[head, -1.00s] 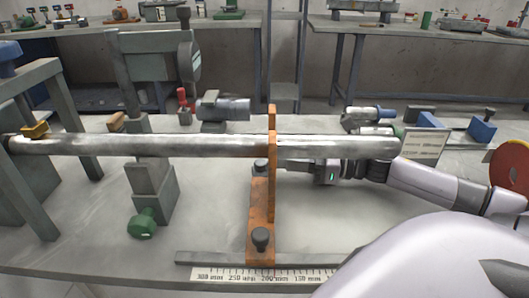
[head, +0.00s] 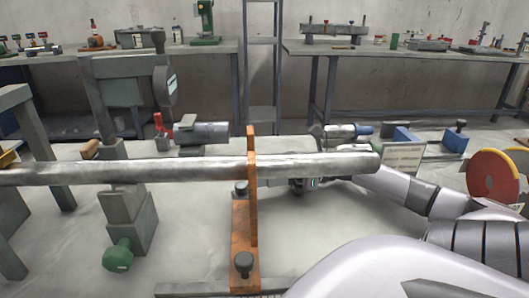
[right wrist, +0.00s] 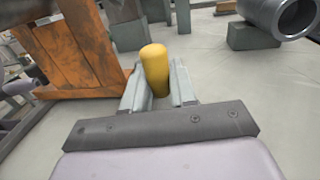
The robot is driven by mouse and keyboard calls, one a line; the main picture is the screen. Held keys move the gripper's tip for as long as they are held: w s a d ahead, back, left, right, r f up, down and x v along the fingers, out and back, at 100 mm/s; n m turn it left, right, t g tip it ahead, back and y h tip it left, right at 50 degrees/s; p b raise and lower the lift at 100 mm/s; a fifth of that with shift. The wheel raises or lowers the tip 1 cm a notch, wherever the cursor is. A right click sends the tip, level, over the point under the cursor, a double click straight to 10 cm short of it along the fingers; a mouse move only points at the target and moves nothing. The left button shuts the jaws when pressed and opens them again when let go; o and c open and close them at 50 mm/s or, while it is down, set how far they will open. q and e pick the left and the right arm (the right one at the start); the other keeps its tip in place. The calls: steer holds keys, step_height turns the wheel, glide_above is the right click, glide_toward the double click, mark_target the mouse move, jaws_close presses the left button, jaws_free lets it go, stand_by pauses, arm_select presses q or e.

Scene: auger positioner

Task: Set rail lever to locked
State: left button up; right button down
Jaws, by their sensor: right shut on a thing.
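My right gripper (right wrist: 158,85) is shut on an upright yellow cylindrical handle (right wrist: 155,68) in the right wrist view. The handle looks like the rail lever's grip, but its base is hidden between the fingers, so I cannot tell the lever's setting. In the head view my right gripper (head: 305,185) is beneath the long metal tube (head: 320,165), partly hidden by it, just right of the orange upright stop (head: 252,200). The yellow handle does not show there. My left gripper is in neither view.
The orange stop's side also shows at left in the right wrist view (right wrist: 70,50). A grey tube end (right wrist: 285,15) is at upper right there.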

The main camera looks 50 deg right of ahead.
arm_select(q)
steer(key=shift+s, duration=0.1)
arm_select(e)
steer(key=c, duration=1)
jaws_free()
steer(key=shift+c, duration=0.2)
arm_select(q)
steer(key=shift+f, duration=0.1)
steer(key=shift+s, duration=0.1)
arm_select(e)
step_height(320, 180, up, 11)
steer(key=p, duration=0.3)
steer(key=shift+f, duration=0.1)
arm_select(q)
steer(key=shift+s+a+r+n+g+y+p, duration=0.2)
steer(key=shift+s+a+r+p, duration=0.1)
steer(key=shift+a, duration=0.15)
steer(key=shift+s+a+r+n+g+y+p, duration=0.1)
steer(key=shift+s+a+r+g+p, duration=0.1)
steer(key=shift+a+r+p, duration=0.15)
arm_select(e)
step_height(320, 180, up, 9)
